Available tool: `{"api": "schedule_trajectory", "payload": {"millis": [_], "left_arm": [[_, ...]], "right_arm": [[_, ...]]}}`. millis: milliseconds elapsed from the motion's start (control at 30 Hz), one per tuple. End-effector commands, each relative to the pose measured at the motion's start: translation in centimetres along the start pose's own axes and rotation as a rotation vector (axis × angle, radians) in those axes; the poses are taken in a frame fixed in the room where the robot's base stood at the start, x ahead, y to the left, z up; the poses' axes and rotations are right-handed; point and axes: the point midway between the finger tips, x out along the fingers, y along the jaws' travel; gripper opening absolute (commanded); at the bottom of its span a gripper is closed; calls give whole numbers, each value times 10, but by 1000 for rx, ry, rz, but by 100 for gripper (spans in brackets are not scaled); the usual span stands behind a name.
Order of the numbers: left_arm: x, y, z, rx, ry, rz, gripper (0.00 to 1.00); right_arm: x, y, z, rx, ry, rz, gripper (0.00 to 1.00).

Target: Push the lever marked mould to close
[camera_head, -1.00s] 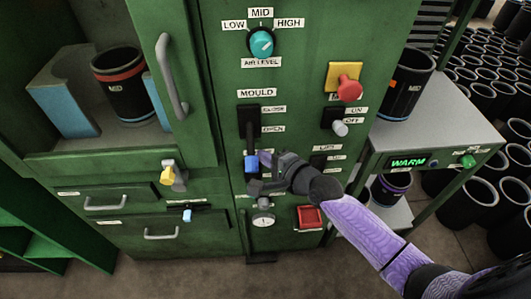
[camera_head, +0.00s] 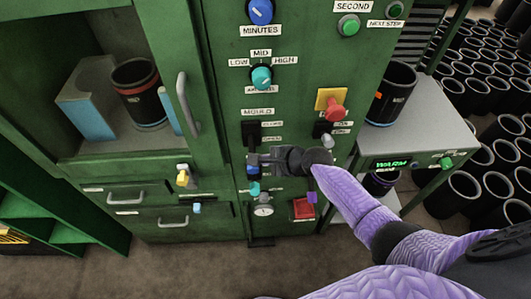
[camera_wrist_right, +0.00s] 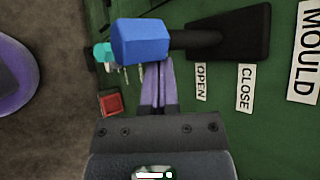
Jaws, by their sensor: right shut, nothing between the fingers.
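The mould lever is on the green machine's front, under the "MOULD" label (camera_head: 258,112). Its black base (camera_head: 250,130) shows in the head view, and its blue knob (camera_head: 252,170) is partly hidden by my right gripper (camera_head: 252,162). In the right wrist view, the black shaft (camera_wrist_right: 195,40) runs from the base to the blue knob (camera_wrist_right: 143,42), hanging down at the OPEN side (camera_wrist_right: 201,82). My right gripper's purple fingers (camera_wrist_right: 158,85) are shut and empty beside the knob; their tips are hidden by it, so I cannot tell whether they touch. The CLOSE label (camera_wrist_right: 245,87) is nearer the MOULD label. My left gripper is not in view.
A teal air-level knob (camera_head: 261,78) is above the lever. A red button (camera_head: 334,110) and a grey switch (camera_head: 327,143) are to its right. A gauge (camera_head: 263,210) and a red square (camera_head: 303,209) are below. A grey side table (camera_head: 425,125) holds a black sleeve (camera_head: 395,92).

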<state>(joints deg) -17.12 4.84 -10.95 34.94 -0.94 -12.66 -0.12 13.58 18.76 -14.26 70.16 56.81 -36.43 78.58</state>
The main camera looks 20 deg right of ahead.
Motion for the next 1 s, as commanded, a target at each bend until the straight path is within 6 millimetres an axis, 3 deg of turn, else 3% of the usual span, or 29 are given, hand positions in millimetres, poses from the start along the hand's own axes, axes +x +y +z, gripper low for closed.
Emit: {"api": "schedule_trajectory", "payload": {"millis": [33,300,467,1000], "left_arm": [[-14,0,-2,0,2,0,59],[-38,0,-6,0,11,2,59],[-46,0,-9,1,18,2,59],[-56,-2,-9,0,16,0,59]], "right_arm": [[-6,-8,6,21,-3,26,0],[-12,-16,11,136,-3,188,0],[-15,-21,13,192,-4,263,0],[-20,-27,16,189,-2,262,0]]}}
